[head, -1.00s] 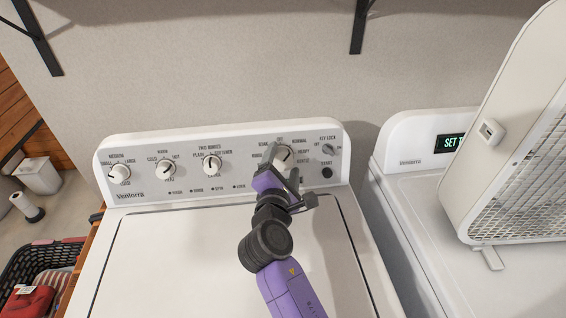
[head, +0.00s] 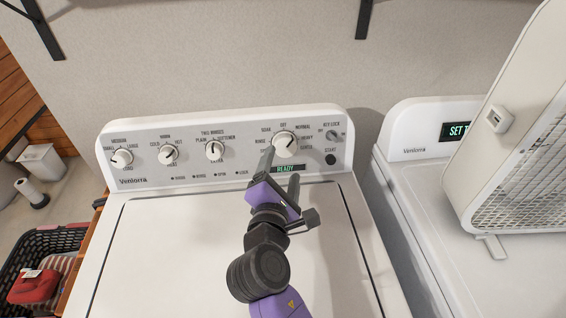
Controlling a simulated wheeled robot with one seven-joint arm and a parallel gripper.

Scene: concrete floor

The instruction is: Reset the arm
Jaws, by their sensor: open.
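My gripper (head: 280,170) is open and empty in the head view. It points at the control panel (head: 100,158) of a white washing machine, just below the large cycle knob (head: 284,143). No part of the gripper touches that knob as far as I can see. My purple and black arm extends over the washer lid (head: 160,250).
Three smaller knobs are on the panel's left. A white appliance with a grille (head: 520,185) stands on the neighbouring machine (head: 400,200) at right. A laundry basket (head: 35,240) with red cloth is at lower left. Black shelf brackets (head: 365,15) hang above.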

